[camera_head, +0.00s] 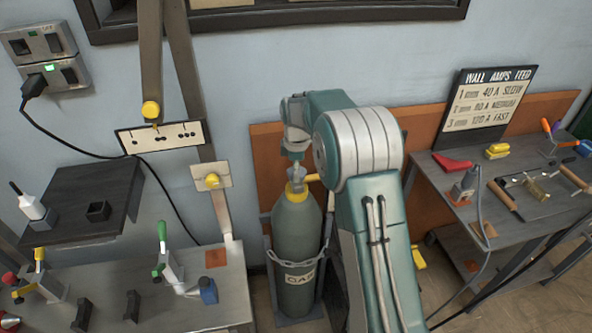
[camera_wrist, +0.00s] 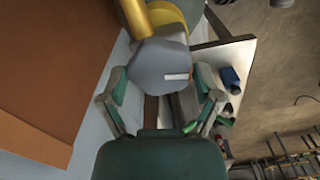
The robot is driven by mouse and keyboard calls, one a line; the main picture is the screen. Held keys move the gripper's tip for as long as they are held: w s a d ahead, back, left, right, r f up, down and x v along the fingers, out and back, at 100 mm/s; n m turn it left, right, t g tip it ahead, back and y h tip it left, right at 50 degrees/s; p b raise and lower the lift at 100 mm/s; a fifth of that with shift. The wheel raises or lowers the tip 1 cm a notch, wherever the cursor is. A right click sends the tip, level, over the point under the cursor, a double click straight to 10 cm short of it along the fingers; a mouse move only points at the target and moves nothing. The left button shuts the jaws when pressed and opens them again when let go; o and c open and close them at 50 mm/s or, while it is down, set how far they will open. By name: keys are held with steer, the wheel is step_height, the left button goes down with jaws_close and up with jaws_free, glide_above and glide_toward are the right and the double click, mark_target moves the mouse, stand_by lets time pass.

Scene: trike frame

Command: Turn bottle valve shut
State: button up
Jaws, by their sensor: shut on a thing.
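The gas bottle (camera_head: 296,238) is grey-green and stands upright in a rack, with a chain around it and a label partly reading GAS. Its valve has a grey knob (camera_wrist: 158,62) with a white mark, above a brass-yellow fitting (camera_wrist: 136,16). My gripper (camera_wrist: 161,88) is shut on the knob, with one green finger on each side. In the head view my gripper (camera_head: 297,176) reaches down onto the valve from above. There the knob is small and partly covered by the gripper.
A tool table (camera_head: 453,204) stands on the right below a wall amps sign (camera_head: 487,100). An orange-brown board (camera_head: 263,150) is behind the bottle.

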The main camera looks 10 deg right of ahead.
steer(key=m, duration=0.4)
steer(key=shift+w+m, duration=0.1)
steer(key=shift+m, duration=0.2)
steer(key=m, duration=0.4)
steer(key=shift+m, duration=0.3)
steer(key=m, duration=0.3)
steer(key=shift+m, duration=0.3)
steer(key=m, duration=0.4)
steer(key=shift+m, duration=0.3)
steer(key=m, duration=1.2)
steer(key=shift+m, duration=2)
